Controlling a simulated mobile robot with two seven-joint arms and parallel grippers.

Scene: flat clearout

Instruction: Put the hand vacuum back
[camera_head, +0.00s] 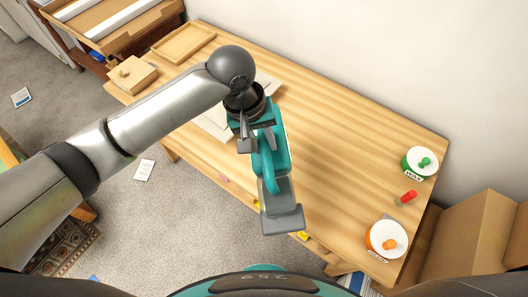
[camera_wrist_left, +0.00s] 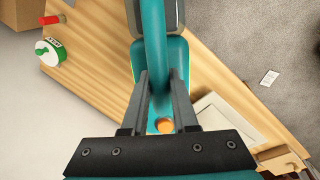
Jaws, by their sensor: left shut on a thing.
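The hand vacuum (camera_head: 283,148) is teal with a grey, partly clear nozzle end. My left gripper (camera_head: 256,132) is shut on its handle and holds it over the wooden table (camera_head: 345,150), with the nozzle pointing towards me past the table's front edge. In the left wrist view the two fingers (camera_wrist_left: 160,105) close on the teal handle of the vacuum (camera_wrist_left: 153,40), and an orange round spot shows on its body between them. I cannot tell whether the vacuum touches the table. My right gripper is not in view.
A pale flat tray (camera_head: 214,124) lies partly behind my arm. A wooden tray (camera_head: 183,42) and wooden box (camera_head: 131,74) are at left. The table's middle right is clear.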

